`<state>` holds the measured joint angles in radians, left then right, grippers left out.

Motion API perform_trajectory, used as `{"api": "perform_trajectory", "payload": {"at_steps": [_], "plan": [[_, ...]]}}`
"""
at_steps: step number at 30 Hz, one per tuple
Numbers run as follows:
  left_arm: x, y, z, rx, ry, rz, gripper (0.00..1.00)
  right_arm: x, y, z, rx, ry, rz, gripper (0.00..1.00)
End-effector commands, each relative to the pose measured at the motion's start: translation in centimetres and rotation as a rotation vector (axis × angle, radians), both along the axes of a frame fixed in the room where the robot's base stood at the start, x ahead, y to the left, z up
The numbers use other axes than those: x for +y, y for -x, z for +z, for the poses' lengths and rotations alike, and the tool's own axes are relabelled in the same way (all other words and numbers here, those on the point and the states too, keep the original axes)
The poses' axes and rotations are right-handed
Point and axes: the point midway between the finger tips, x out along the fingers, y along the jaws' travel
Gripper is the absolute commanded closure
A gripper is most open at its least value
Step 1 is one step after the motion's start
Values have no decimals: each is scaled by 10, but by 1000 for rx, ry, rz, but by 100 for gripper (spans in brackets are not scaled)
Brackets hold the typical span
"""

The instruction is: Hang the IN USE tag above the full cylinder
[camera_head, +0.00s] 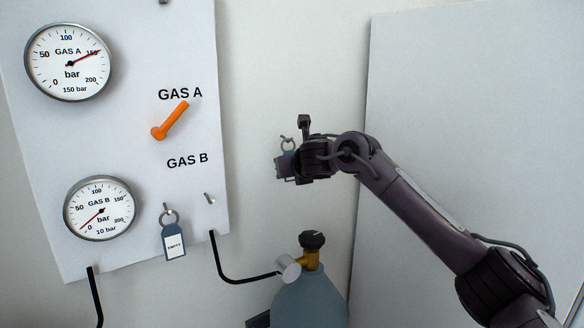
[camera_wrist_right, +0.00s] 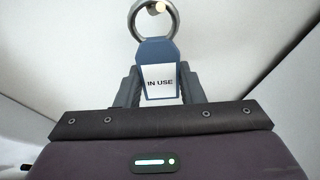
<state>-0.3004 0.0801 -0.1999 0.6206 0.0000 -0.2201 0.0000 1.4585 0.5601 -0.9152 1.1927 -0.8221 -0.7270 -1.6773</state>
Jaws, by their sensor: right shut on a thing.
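My right gripper (camera_head: 285,167) is shut on the blue IN USE tag (camera_wrist_right: 158,55), in front of the wall right of the gas panel. The tag's metal ring (camera_wrist_right: 151,20) stands above the fingers in the wrist view, and a small pale peg end (camera_wrist_right: 157,7) shows inside it. I cannot tell whether they touch. An EMPTY tag (camera_head: 173,242) hangs by its ring from a peg below the GAS B label. The GAS A gauge (camera_head: 68,62) reads about 150 bar; the GAS B gauge (camera_head: 100,208) reads near zero. My left gripper is out of view.
The white panel (camera_head: 130,140) carries an orange handle (camera_head: 168,121) and a bare peg (camera_head: 210,198) at lower right. A blue-grey cylinder (camera_head: 309,303) with a black knob (camera_head: 312,240) stands below my right arm. A black pipe (camera_head: 228,270) runs to it.

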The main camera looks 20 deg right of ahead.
Motion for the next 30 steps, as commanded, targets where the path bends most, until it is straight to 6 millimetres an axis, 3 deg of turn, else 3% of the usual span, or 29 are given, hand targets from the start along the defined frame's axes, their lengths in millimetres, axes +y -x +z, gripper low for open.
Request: {"api": "perform_trajectory", "payload": {"at_steps": [9, 10, 15, 21, 26, 30], "plan": [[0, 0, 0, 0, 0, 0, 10, 0, 0, -3, 1, 0, 0, 100], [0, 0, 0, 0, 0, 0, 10, 0, 0, -3, 1, 0, 0, 64], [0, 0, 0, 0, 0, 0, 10, 0, 0, -3, 1, 0, 0, 42], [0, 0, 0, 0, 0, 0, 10, 0, 0, -2, 0, 0, 0, 40], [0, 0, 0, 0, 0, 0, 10, 0, 0, -2, 0, 0, 0, 20], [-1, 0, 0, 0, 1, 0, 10, 0, 0, -2, 0, 0, 0, 18]]}}
